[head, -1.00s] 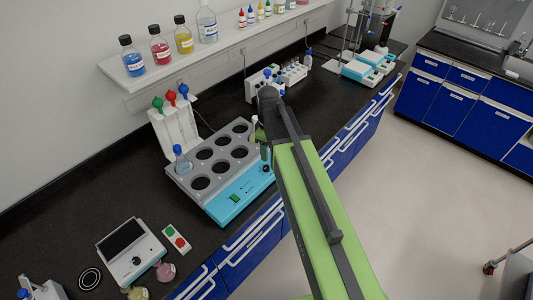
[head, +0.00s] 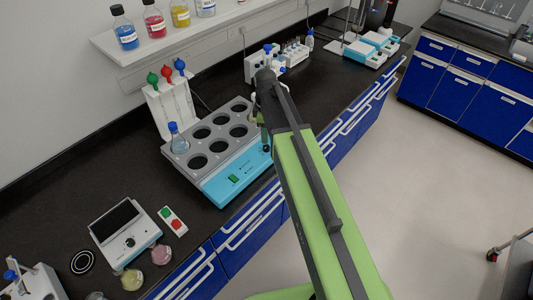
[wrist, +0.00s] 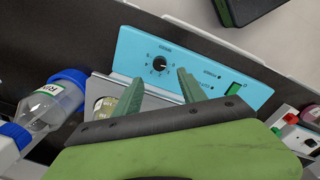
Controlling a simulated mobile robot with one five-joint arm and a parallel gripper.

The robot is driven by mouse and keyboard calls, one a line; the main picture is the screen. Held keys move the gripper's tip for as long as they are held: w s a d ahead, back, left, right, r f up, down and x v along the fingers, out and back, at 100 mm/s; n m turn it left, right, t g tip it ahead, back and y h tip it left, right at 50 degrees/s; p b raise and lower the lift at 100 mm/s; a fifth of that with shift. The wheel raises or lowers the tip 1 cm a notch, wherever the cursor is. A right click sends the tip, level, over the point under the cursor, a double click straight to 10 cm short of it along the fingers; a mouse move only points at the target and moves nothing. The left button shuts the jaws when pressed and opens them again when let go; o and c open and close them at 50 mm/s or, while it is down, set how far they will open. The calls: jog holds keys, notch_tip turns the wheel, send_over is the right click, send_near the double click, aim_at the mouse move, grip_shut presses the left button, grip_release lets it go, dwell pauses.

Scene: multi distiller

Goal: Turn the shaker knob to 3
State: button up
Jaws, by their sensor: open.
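A black round knob (wrist: 159,64) with a white pointer sits on a light-blue front panel (wrist: 195,58) in the wrist view.
A green switch (wrist: 232,88) is on the same panel. A blue-capped flask (head: 179,140) stands in one hole. A white instrument (head: 125,233) and a small red-green button box (head: 173,221) lie to the left. Bottles line the shelf above.

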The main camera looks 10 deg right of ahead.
aim_at(266, 147)
jog(key=f+b, duration=0.6)
jog(key=f, duration=0.2)
jog(key=shift+w+b, duration=0.2)
jog(key=shift+b, duration=0.1)
grip_shut()
